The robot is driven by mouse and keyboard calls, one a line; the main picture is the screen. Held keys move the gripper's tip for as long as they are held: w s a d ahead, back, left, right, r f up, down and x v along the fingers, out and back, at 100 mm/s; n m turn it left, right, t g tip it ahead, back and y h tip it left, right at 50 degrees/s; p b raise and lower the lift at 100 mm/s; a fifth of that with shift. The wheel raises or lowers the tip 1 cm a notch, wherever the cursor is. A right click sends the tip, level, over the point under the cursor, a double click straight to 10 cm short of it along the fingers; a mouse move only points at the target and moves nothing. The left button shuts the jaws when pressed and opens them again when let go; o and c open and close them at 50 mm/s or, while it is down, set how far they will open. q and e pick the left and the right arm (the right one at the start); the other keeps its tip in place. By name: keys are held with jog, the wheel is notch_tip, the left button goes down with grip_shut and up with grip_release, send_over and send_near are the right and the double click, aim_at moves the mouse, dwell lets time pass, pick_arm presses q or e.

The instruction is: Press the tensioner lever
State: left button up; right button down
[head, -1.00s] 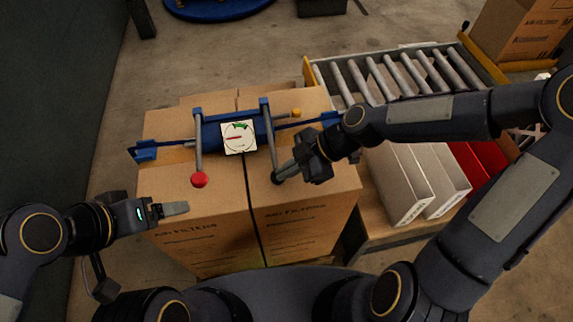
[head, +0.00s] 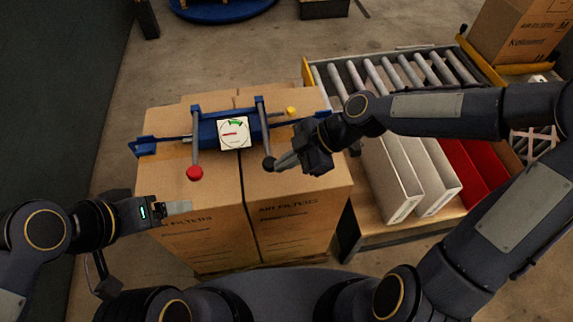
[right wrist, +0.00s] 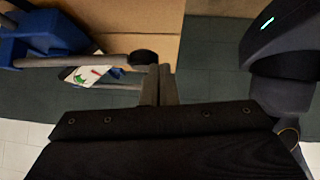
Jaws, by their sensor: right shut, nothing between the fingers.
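The blue strap tensioner (head: 180,146) lies on top of the cartons. Its round gauge (head: 233,133) has a green band at the top and a red needle pointing left, outside the green. One grey lever ends in a red knob (head: 194,173), the other in a black knob (head: 269,164). My right gripper (head: 284,162) is shut and empty, its fingertips at the black knob. In the right wrist view the fingertips (right wrist: 158,80) are just beside the black knob (right wrist: 144,57); contact is unclear. My left gripper (head: 178,208) is near the cartons' front left; its jaw gap is not visible.
The cartons (head: 290,220) stand in front of me with a dark strap around them. A roller conveyor (head: 390,75) is behind on the right. White filter boxes (head: 395,185) and red ones (head: 480,165) stand to the right. A yellow knob (head: 291,111) is at the tensioner's right.

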jog(key=p+v, duration=0.1)
jog(key=v, duration=0.7)
jog(key=shift+s, duration=0.3)
jog(key=shift+d+r, duration=0.1)
jog(key=shift+d, duration=0.05)
dwell(0.3)
jog(key=s+d+r+m+t+h+p, duration=0.2)
jog(key=s+d+r+m, duration=0.2)
jog(key=m, duration=0.7)
jog(key=s+d+r+m+t+h+p, duration=0.3)
jog(key=s+d+m, duration=0.5)
jog(key=s+m, duration=0.1)
jog(key=shift+r+m+t, duration=0.3)
jog(key=shift+r+m, duration=0.05)
jog(key=shift+m, duration=0.55)
